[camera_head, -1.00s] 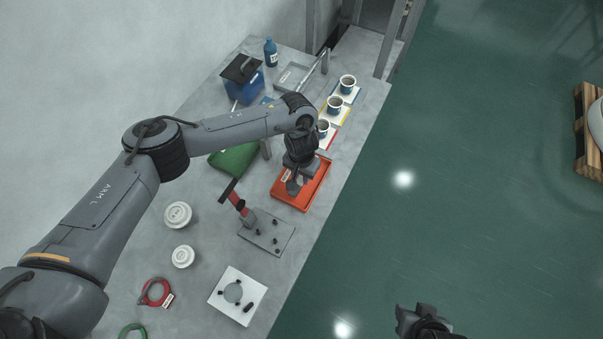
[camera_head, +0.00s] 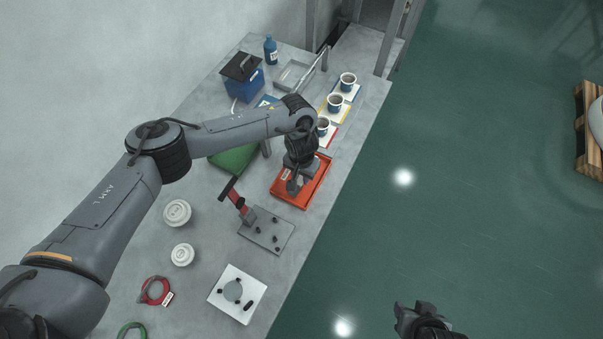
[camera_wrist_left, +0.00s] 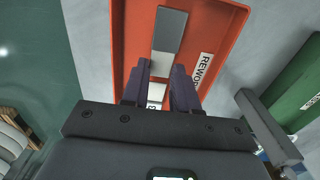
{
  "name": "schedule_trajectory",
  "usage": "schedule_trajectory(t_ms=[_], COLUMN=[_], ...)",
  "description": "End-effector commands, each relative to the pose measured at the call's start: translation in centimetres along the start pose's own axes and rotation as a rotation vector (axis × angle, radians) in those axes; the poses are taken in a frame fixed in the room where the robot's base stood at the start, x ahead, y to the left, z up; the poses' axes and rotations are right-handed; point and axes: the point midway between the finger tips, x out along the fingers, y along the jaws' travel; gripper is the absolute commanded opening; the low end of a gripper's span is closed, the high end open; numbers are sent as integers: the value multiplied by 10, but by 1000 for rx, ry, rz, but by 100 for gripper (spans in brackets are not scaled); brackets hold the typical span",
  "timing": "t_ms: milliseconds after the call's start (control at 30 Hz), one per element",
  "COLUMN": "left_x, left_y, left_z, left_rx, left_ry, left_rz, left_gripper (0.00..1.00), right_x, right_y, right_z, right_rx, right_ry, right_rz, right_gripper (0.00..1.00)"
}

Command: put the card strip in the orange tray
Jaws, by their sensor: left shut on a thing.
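The orange tray (camera_head: 313,191) lies near the right edge of the bench and carries a REWORK label in the left wrist view (camera_wrist_left: 130,35). My left gripper (camera_head: 293,187) points down over the tray. In the left wrist view its fingers (camera_wrist_left: 158,82) are shut on the card strip (camera_wrist_left: 169,38), a long flat piece with grey and white parts. The strip lies within the tray's outline; whether it touches the floor of the tray I cannot tell. My right gripper (camera_head: 417,316) is at the bottom of the head view, away from the bench; its jaws are unclear.
A red-handled clamp on a grey plate (camera_head: 266,230) stands just in front of the tray. Cups on coloured cards (camera_head: 335,104) stand behind it. A green object (camera_head: 233,158) lies to the left, partly hidden by my arm. Open floor is to the right.

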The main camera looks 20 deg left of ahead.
Motion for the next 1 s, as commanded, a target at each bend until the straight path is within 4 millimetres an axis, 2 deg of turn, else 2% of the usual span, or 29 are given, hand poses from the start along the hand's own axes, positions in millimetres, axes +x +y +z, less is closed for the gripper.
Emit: schedule_trajectory(t_ms=[1000], left_x=[15], left_y=[0], left_z=[0], left_rx=[0], left_ry=[1], left_rz=[0], left_gripper=[0], right_x=[5], right_y=[0], right_z=[2], right_rx=[-2], right_ry=[0], right_rz=[1], right_gripper=[43])
